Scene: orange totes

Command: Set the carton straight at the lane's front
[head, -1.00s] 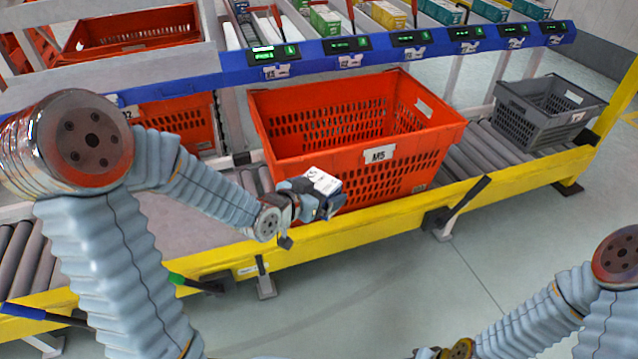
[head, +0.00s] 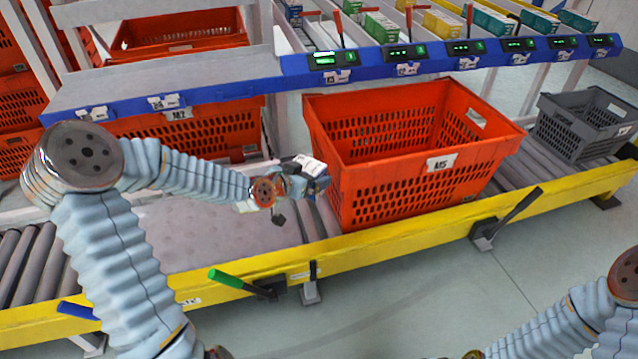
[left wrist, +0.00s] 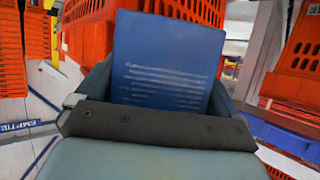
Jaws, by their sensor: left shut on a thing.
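My left gripper (head: 303,186) is shut on a small carton (head: 311,165) with a white top and a dark blue side. In the left wrist view the carton's blue face (left wrist: 168,65) with pale printed lines stands between the fingers. In the head view the carton is held at the left end of the orange tote marked M5 (head: 350,195), above the conveyor; whether it touches the tote is unclear. The rack's lanes (head: 380,25) rise behind the blue rail (head: 430,58), several of them holding cartons. My right gripper is out of view; only part of that arm shows.
A grey crate (head: 575,140) stands on the rollers at right. More orange totes (head: 190,130) sit behind and left. A yellow conveyor edge (head: 400,252) with levers runs along the front. The grey plate (head: 215,230) left of tote M5 is bare.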

